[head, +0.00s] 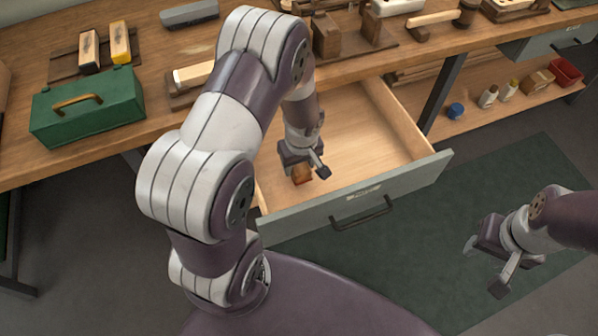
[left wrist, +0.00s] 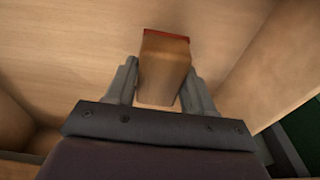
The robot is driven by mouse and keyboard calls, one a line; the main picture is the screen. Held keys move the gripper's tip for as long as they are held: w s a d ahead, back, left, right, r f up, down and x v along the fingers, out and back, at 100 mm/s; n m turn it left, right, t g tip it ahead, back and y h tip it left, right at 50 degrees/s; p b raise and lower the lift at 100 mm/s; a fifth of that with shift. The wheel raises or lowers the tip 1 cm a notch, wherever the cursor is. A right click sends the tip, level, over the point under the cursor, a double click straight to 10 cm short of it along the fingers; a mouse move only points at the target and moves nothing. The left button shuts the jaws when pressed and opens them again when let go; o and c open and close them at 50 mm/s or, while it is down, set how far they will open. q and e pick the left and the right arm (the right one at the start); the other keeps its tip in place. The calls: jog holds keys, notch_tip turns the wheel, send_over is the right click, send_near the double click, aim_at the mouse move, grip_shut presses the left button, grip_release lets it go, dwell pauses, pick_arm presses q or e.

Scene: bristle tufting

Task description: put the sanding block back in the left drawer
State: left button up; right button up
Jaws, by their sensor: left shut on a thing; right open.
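The sanding block (head: 301,174) is a small wooden block with a red edge. My left gripper (head: 305,167) is shut on it, inside the open left drawer (head: 371,137). In the left wrist view the block (left wrist: 165,65) sits between the two fingers of the left gripper (left wrist: 163,85), its red end toward the drawer's bare wooden floor. I cannot tell whether it touches the floor. The drawer has a grey-green front with a dark handle and is pulled well out. My right gripper (head: 486,266) is open and empty, over the floor to the right of the drawer.
The wooden workbench (head: 160,102) holds a green toolbox (head: 87,106), brushes, a mallet (head: 434,19) and wooden fixtures. A lower shelf (head: 475,118) at right holds bottles, a blue item and a red bin (head: 565,72). The dark green mat (head: 480,195) is clear. The drawer's visible floor looks empty around the block.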

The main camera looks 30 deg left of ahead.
pick_arm(q)
notch_tip(320, 180, down, 2)
jog(key=shift+f, duration=0.1)
jog(key=shift+f+b, duration=0.3)
jog(key=shift+d+r, duration=0.1)
jog(key=o, duration=1)
